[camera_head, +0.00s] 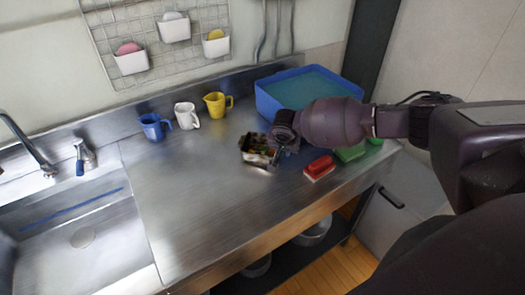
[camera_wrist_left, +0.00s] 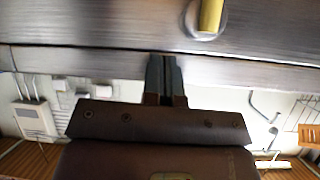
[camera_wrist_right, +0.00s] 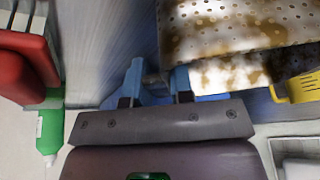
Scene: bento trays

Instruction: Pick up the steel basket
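The steel basket (camera_head: 247,156) stands on the metal counter, with dark, brown and green bits showing in it. In the right wrist view its perforated, brown-stained wall (camera_wrist_right: 215,42) fills the upper right. My right gripper (camera_head: 277,158) is right beside the basket, at its right side in the head view. In the right wrist view its fingers (camera_wrist_right: 158,82) are apart, with a small grey piece between them; whether they touch it is unclear. My left gripper (camera_wrist_left: 165,78) has its fingers together and empty in the left wrist view; it is outside the head view.
A blue basin (camera_head: 267,105) stands behind my right arm. A red-topped brush (camera_head: 319,168) and a green item (camera_head: 350,154) lie to the right. Blue (camera_head: 152,127), white (camera_head: 186,117) and yellow (camera_head: 216,105) cups stand along the back. The counter's left and front are clear.

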